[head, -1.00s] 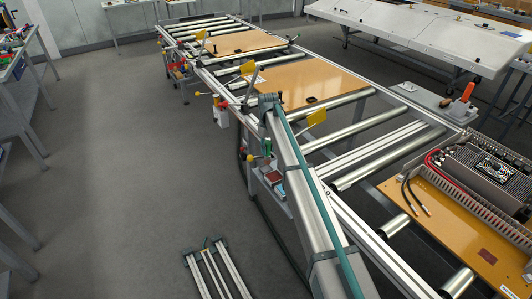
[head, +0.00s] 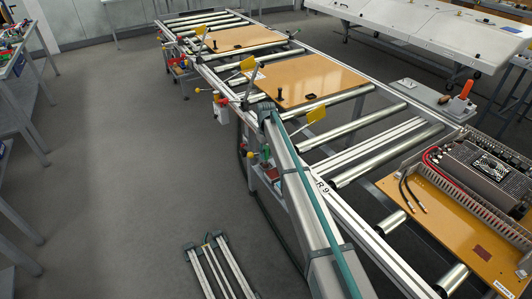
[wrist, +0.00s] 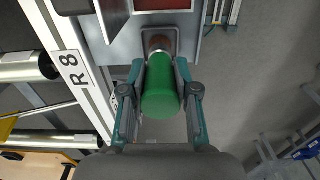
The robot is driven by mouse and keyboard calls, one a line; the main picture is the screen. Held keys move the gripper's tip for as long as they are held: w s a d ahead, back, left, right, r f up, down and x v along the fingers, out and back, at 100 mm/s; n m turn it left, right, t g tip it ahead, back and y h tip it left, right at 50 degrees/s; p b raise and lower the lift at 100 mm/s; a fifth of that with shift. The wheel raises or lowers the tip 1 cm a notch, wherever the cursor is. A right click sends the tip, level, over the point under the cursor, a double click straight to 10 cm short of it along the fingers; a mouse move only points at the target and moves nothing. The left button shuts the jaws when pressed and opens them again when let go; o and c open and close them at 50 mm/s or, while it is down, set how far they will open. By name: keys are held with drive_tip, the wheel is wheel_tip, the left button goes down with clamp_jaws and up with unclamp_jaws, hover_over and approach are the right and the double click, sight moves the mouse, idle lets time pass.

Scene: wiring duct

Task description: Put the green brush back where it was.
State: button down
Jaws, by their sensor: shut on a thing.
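The green brush (wrist: 160,98) is between the two teal-and-grey fingers of my gripper (wrist: 160,76) in the wrist view. My gripper is shut on its green cylindrical body. Its brown end (wrist: 160,43) points away from the wrist camera, at a dark square holder (wrist: 173,33) on a grey shelf. I cannot tell how deep the brown end sits in the holder. In the head view a small green patch (head: 266,152) shows beside the rail; my fingers are too small or hidden to make out there.
The shelf (wrist: 205,30) holds a red-topped box (wrist: 163,5) just beyond the holder. A white rail marked R 8 (wrist: 72,75) and rollers (wrist: 25,65) lie left. In the head view, open grey floor (head: 130,180) lies left of the conveyor frame.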

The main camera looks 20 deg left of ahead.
drive_tip(key=c, duration=0.9)
unclamp_jaws()
drive_tip(key=shift+o, duration=0.2)
wheel_tip(320, 180, up, 12)
drive_tip(key=b, duration=0.3)
drive_tip(key=shift+r+b, duration=0.15)
drive_tip(key=shift+b, duration=0.15)
